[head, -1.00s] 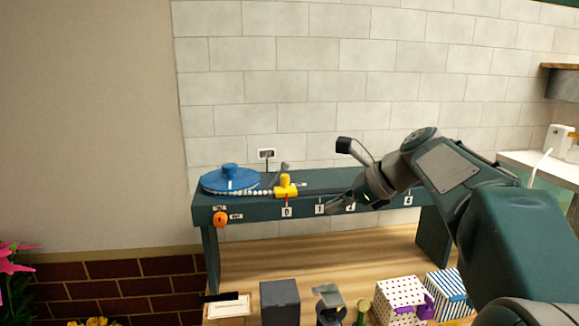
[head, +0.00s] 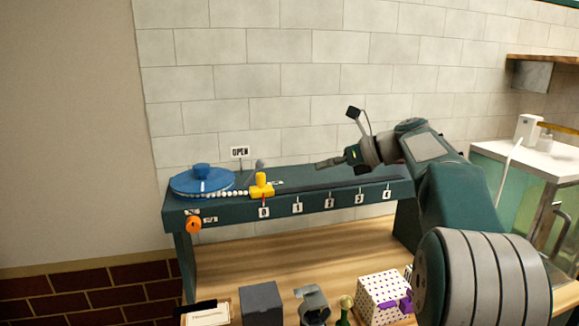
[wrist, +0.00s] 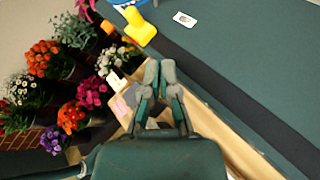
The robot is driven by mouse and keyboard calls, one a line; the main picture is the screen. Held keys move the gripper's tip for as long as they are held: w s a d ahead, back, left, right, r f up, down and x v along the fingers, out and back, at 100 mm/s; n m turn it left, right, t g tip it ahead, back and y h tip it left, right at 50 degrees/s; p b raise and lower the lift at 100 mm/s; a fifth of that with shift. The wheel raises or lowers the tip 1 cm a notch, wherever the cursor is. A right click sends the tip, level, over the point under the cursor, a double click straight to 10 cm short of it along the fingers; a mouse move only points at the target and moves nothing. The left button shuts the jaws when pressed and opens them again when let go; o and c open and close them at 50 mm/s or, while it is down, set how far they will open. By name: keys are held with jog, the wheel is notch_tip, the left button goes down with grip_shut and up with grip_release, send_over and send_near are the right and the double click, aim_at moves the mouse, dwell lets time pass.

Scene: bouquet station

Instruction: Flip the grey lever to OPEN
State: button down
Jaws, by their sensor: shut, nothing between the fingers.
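The grey lever (head: 260,163) shows in the head view as a small grey knob on the bench's back part, behind the yellow slider (head: 262,187). The white OPEN sign (head: 240,152) stands just left of and above it. The lever's shaft is mostly hidden, so I cannot tell its setting. My gripper (head: 320,164) is shut and empty, to the right of the lever and clearly apart from it, pointing left over the bench. In the wrist view my gripper's fingers (wrist: 160,72) are together. The yellow slider (wrist: 138,27) shows there too, but the lever does not.
A blue disc (head: 202,183) and white beads lie left of the slider on the green bench (head: 345,180). An orange knob (head: 194,225) is on its front. Boxes, including a dotted one (head: 382,296), stand below. Potted flowers (wrist: 70,115) show in the wrist view.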

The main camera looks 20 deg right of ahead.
aim_at(287, 190)
jog(key=x, duration=0.9)
jog(key=shift+a, duration=0.2)
jog(key=w+a, duration=0.1)
jog(key=w+a+r, duration=0.1)
jog(key=w, duration=0.1)
jog(key=shift+a, duration=0.25)
jog(key=shift+r, duration=0.1)
jog(key=shift+a+r+h, duration=0.35)
jog(key=shift+a+h, duration=0.05)
jog(key=shift+h, duration=0.1)
jog(key=shift+a+r+n+h, duration=0.3)
jog(key=shift+n+h, duration=0.1)
jog(key=a+h, duration=0.1)
jog(key=a+r+n+g+h, duration=0.1)
jog(key=h, duration=0.1)
jog(key=shift+a+r+h, duration=0.15)
jog(key=shift+a+h, duration=0.15)
jog(key=shift+r, duration=0.1)
